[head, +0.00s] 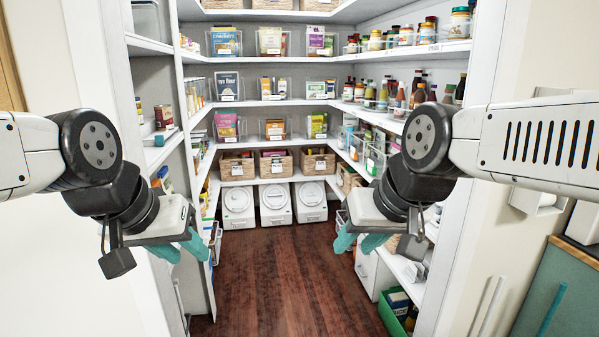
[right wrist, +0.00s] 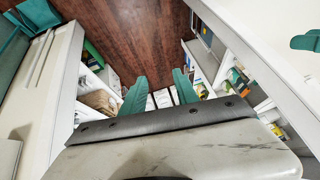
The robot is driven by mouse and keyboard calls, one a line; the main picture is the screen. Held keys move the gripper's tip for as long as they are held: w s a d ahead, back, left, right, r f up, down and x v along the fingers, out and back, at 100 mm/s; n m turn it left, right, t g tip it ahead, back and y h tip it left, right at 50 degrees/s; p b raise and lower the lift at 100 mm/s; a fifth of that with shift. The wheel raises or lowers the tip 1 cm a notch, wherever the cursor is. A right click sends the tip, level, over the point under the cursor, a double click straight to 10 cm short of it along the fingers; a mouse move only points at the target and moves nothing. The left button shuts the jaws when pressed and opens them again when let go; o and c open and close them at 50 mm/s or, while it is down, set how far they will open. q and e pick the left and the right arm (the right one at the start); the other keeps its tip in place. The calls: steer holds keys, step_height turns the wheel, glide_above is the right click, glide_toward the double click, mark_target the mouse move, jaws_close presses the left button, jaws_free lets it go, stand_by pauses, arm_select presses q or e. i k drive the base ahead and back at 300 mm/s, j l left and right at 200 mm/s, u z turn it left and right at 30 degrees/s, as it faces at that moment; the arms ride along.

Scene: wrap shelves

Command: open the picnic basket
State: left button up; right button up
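I cannot make out a picnic basket for certain. My right gripper (head: 359,243) hangs at the right side. In the right wrist view its teal fingers (right wrist: 159,92) are apart with nothing between them. Neither gripper touches a shelf item.
Shelves with jars (head: 404,36), bottles (head: 392,95) and boxes line the pantry. Several labelled wicker baskets (head: 275,166) stand at the back above white bins (head: 275,204). A green crate (head: 397,316) is on the floor at right. The wooden floor (head: 283,272) between is clear.

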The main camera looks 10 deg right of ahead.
mark_target(267, 170)
steer(key=i+z, duration=0.15)
steer(key=i, duration=2.3)
steer(key=i+l+u, duration=0.15)
steer(key=i, duration=0.9)
steer(key=i+l+u, duration=0.1)
steer(key=i+u, duration=0.15)
steer(key=i, duration=0.2)
steer(key=i+l+u, duration=0.2)
steer(key=i, duration=0.3)
steer(key=i+l+u, duration=0.25)
steer(key=i, duration=0.2)
steer(key=i+l, duration=0.15)
steer(key=i, duration=0.2)
